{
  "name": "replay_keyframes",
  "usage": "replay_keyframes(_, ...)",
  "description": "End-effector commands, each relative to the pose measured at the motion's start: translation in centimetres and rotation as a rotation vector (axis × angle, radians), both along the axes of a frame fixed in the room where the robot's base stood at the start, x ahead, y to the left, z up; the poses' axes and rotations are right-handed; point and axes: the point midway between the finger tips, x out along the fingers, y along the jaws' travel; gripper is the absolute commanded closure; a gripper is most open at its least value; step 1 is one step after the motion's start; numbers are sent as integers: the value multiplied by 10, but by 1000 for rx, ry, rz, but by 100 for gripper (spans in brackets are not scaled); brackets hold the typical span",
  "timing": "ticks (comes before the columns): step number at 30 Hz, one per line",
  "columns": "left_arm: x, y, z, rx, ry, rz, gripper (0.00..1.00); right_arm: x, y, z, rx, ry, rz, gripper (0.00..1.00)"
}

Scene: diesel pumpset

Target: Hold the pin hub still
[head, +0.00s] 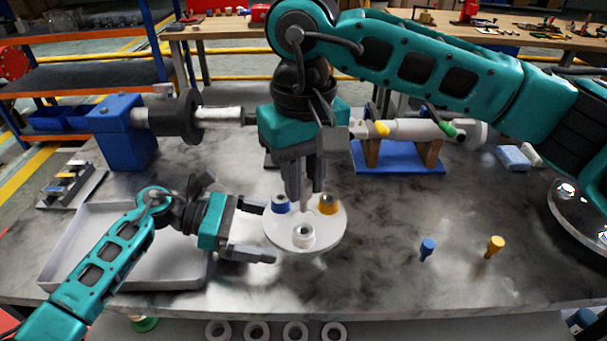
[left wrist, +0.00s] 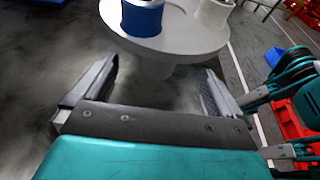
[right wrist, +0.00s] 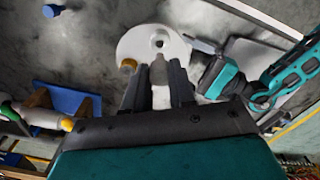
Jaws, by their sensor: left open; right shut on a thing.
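The pin hub, a round white disc (head: 282,238), stands on a short stem at the table's middle; the stem shows in the left wrist view (left wrist: 152,68). I cannot tell whether that thing touches the disc.
A blue peg (head: 428,249) and a yellow peg (head: 495,246) stand on the table at right. A grey tray (head: 62,270) lies left, under my left arm. Behind are a blue block with a shaft (head: 124,135) and a blue stand (head: 400,160).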

Motion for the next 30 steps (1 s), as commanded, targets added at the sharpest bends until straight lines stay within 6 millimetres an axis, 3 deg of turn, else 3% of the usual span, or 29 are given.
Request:
replay_keyframes(12,0,-54,-16,-3,2,2,0,0,0,0,0,0,0,100)
replay_keyframes(27,1,-64,-19,-2,1,3,0,0,0,0,0,-1,0,100)
replay_keyframes(30,1,-64,-19,-3,1,2,10,0,0,0,0,-1,0,100)
